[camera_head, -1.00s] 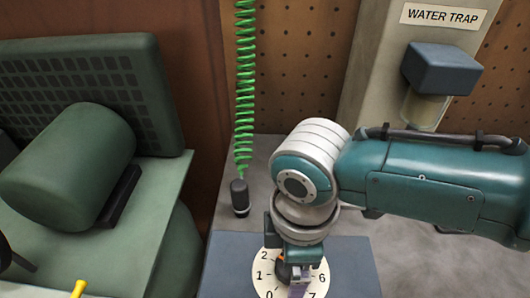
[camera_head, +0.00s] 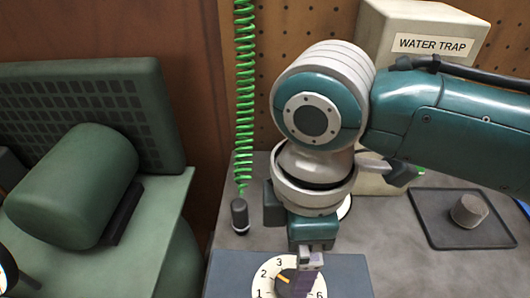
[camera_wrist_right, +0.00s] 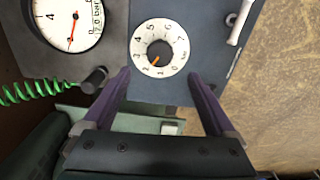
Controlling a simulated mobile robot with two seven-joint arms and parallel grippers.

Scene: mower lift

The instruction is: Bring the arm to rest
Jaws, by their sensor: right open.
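My right gripper (camera_head: 309,272) hangs above the regulator dial (camera_head: 267,285) in the head view. In the right wrist view its two purple fingers (camera_wrist_right: 161,80) are spread apart with nothing between them. The white numbered dial (camera_wrist_right: 182,54) lies just beyond the fingertips there, and its dark knob (camera_wrist_right: 160,45) is clear of them. The knob's orange mark points between 1 and 2. In the head view the fingers overlap part of the dial. My left gripper is not in view.
A pressure gauge (camera_wrist_right: 68,20) sits beside the dial. A green coiled hose (camera_head: 244,90) hangs behind, ending in a dark fitting (camera_head: 240,215). The water trap (camera_head: 400,25) stands behind my arm. A grey cylinder sits on a dark tray (camera_head: 432,226). A green machine (camera_head: 75,185) is at left.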

